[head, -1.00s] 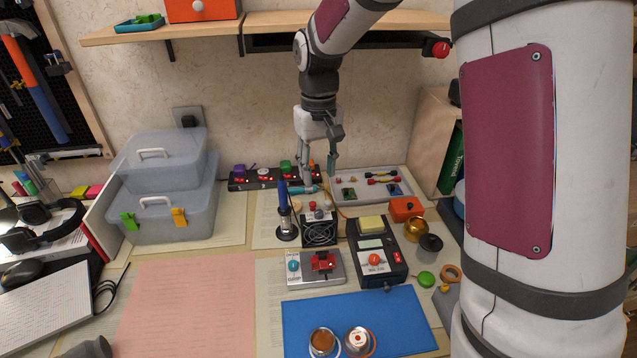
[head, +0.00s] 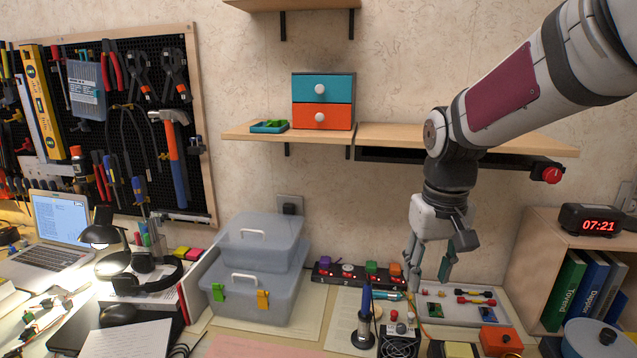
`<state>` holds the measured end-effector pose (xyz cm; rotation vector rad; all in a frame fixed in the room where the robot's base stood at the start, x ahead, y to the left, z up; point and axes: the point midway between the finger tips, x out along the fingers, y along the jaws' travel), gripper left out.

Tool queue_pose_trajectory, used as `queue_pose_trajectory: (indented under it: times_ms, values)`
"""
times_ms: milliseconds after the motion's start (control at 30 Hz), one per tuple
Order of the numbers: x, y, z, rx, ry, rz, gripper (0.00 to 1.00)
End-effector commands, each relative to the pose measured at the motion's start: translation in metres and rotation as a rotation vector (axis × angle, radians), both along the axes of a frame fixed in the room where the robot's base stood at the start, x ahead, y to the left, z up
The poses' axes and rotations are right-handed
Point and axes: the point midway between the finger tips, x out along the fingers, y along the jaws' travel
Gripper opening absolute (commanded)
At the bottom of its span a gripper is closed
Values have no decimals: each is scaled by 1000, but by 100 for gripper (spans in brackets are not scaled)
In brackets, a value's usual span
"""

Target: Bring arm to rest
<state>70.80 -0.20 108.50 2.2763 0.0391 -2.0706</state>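My gripper (head: 428,284) hangs from my arm at right of centre in the head view, fingers pointing down. Its two fingers are spread apart, with nothing seen between them. It is above the back of the workbench, in front of the wall and below the shelf. Whether the fingertips touch anything below cannot be told.
A wooden shelf (head: 240,132) juts from the wall beside my arm, with a small drawer unit (head: 322,101) on it. Clear stacked boxes (head: 262,272) stand left. A soldering iron in its stand (head: 364,325) is in front. A wooden bookcase (head: 535,262) with a clock (head: 592,222) stands right.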

Motion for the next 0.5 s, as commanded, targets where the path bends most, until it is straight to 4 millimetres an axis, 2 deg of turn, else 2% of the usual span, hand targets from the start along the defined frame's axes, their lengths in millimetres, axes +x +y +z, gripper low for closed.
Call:
queue_pose_trajectory:
  times_ms: [33,200,500]
  values:
    - [-17,0,14,-3,-21,-4,38]
    - [-67,-1,43,-7,-77,-16,38]
    - [-156,-1,71,3,-176,-39,38]
